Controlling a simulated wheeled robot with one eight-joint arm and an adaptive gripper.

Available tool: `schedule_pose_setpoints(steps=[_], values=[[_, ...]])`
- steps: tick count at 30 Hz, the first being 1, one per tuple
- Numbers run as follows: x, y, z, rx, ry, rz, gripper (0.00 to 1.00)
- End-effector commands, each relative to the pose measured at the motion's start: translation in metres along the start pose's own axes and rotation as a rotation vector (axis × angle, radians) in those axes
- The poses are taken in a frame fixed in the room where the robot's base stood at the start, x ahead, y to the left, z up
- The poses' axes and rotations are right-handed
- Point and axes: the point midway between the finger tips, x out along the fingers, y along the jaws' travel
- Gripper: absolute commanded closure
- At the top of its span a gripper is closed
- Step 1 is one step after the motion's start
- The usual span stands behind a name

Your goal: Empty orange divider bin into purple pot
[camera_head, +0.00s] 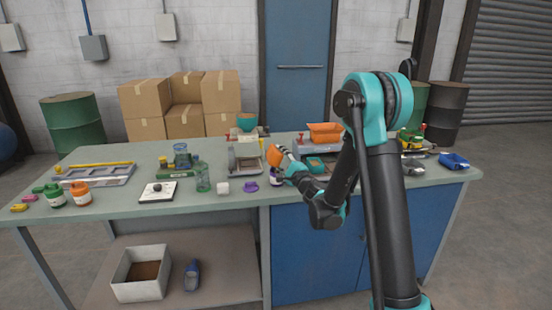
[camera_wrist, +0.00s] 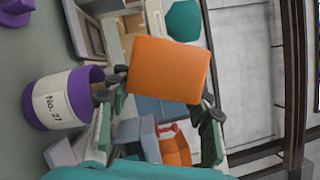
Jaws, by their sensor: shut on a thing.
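My gripper (camera_head: 285,162) is shut on an orange bin (camera_head: 275,155), held above the bench. In the wrist view the gripper (camera_wrist: 160,90) has one finger on each side of the orange bin (camera_wrist: 168,68); a plain flat face shows, and its inside and contents are hidden. The bin looks tilted in the head view. The purple pot (camera_head: 276,178) stands upright on the bench just below the bin. In the wrist view the pot (camera_wrist: 62,100) has a white label reading "No. 27"; the bin is beside it in that picture, apart from its rim.
A second orange bin (camera_head: 325,132) sits behind, on a grey unit. A grey tray fixture (camera_head: 245,160) and a green glass (camera_head: 203,180) stand to the left. The front edge of the bench (camera_head: 150,211) is mostly clear.

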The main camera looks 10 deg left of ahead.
Motion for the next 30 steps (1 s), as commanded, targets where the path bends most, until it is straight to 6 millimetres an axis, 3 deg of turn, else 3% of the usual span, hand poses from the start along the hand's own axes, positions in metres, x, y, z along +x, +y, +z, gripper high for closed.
schedule_pose_setpoints(steps=[10, 30], values=[[-0.0022, -0.0003, -0.0057, 0.226, 0.0, -0.093, 0.79], [-0.0027, -0.0007, -0.0063, 0.252, 0.0, -0.104, 0.79]])
